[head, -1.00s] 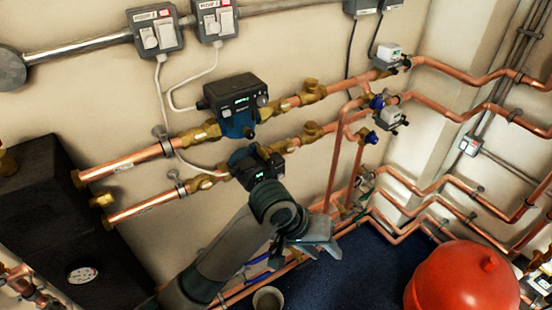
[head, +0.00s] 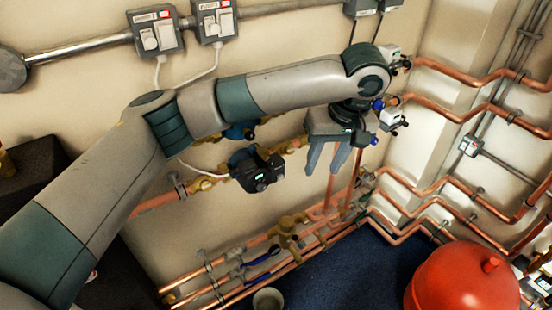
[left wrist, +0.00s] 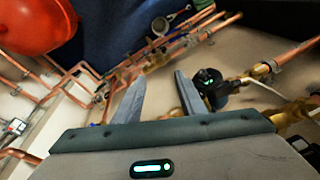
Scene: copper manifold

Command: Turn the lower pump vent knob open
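The lower pump (head: 258,168) is a dark body with a green-lit display on the lower copper pipe, just right of centre-left in the head view. It also shows in the left wrist view (left wrist: 210,84), beside the right-hand finger. Its vent knob is too small to tell apart from the dark body. My left gripper (head: 326,160) is open and empty, with its fingers pointing down to the right of the pump and apart from it in the head view. The two spread fingers also show in the left wrist view (left wrist: 158,96). My right gripper is not in view.
My left arm covers most of the upper pump and pipe. Copper pipes with blue-handled valves (head: 375,104) run right of the gripper. A brass valve (head: 287,228) and low pipes lie below. A red vessel (head: 462,283) and a bucket (head: 268,299) stand on the blue floor.

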